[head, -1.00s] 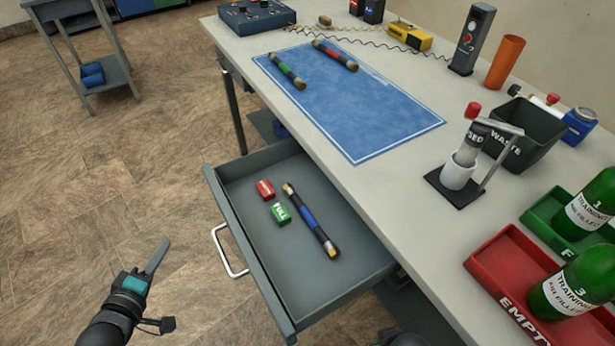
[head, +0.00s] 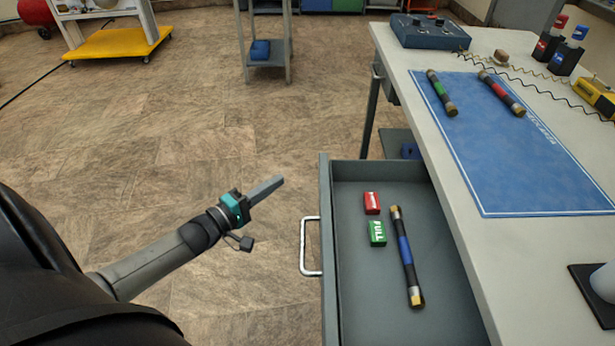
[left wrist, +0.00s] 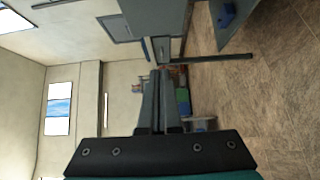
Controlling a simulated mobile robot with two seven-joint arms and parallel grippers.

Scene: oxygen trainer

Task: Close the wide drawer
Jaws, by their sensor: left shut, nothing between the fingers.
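The wide drawer (head: 335,318) is grey and pulled well out from under the workbench in the head view. Its silver bar handle (head: 304,246) is on its left-hand front face. Inside the drawer lie a red block (head: 371,203), a green block (head: 377,233) marked FULL, and a dark rod with a blue band (head: 405,256). My left gripper (head: 278,183) is shut and empty, left of the handle and apart from it, above the floor. Its shut fingers also show in the left wrist view (left wrist: 158,100). My right gripper is out of view.
The workbench (head: 455,195) carries a blue mat (head: 520,170) with two banded rods and a blue control box (head: 416,31). A small grey table (head: 268,62) and a yellow trolley (head: 117,42) stand farther back. The floor left of the drawer is clear.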

